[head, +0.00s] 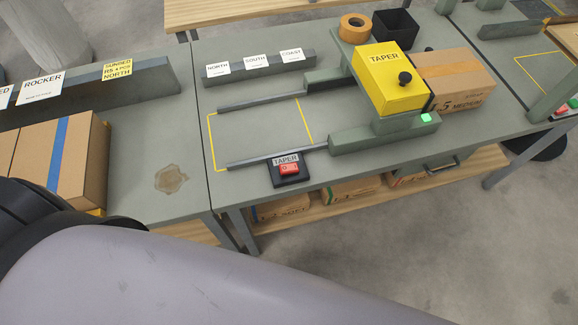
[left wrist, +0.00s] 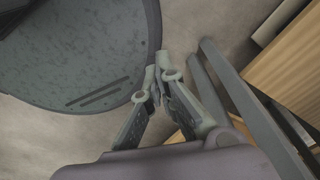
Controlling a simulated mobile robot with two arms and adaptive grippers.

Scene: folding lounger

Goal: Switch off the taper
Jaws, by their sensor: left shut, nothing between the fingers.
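The taper (head: 392,75) is a yellow machine with a black knob, standing over the bench at the right of the head view. A green light (head: 426,117) glows on its frame. Its switch box (head: 290,179), black with a red button (head: 289,169) and a TAPER label, sits at the bench's front edge. My left gripper (left wrist: 158,78) is shut and empty in the left wrist view, above the floor and beside the bench legs. It is apart from the switch box, which does not show in that view. My right gripper is not in view.
A brown box (head: 452,80) sits at the taper's right end. A tape roll (head: 355,27) and a black bin (head: 395,29) stand behind it. Signs (head: 256,62) line a rail. Another carton (head: 62,160) sits on the left bench. The yellow-marked area (head: 255,137) is clear.

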